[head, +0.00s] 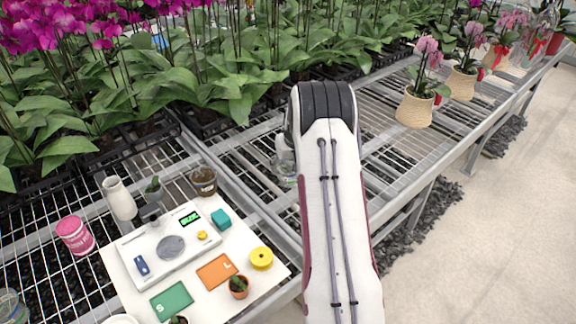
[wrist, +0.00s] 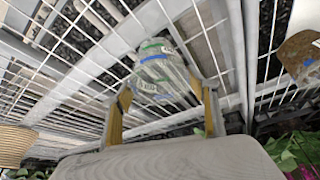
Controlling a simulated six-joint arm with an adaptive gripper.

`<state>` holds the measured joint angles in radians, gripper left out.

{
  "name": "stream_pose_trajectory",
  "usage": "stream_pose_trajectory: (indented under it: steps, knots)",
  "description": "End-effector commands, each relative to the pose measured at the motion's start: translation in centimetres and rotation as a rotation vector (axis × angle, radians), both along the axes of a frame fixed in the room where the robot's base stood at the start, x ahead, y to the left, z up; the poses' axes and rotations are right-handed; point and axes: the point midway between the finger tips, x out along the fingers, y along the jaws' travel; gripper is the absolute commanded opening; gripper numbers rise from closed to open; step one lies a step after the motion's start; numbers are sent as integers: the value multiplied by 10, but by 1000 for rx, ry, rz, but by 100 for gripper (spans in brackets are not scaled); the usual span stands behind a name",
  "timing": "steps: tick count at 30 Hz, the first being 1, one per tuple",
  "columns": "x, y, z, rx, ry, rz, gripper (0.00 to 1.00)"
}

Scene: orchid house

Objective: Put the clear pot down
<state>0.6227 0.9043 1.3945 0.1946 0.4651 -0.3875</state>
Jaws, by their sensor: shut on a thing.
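The clear pot (wrist: 160,72), see-through with green and blue marks, is between the two yellowish fingers of my gripper (wrist: 160,108) in the wrist view. The fingers are shut on it. The wire mesh bench (wrist: 75,60) shows behind and around the pot; I cannot tell whether the pot touches it. In the head view part of the clear pot (head: 285,158) shows at the left edge of my arm, over the mesh bench (head: 385,165).
A white board (head: 215,275) at lower left holds a scale (head: 150,255), orange and green cards and small pots. A bark-filled pot (head: 203,181) stands at its back corner. Potted orchids crowd the back; woven-pot orchids (head: 415,108) stand right.

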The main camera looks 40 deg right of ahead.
Motion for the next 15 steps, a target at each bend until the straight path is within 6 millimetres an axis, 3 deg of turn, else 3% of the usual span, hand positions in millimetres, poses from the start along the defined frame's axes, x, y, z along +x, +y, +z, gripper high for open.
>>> stream_pose_trajectory:
  steps: [3, 4, 6, 15]
  knots:
    - [0, 0, -3, 0, 1, 0, 48]
    - [0, 0, -3, 0, 1, 0, 61]
    - [0, 0, -3, 0, 0, 0, 75]
    - [0, 0, -2, 0, 0, 0, 75]
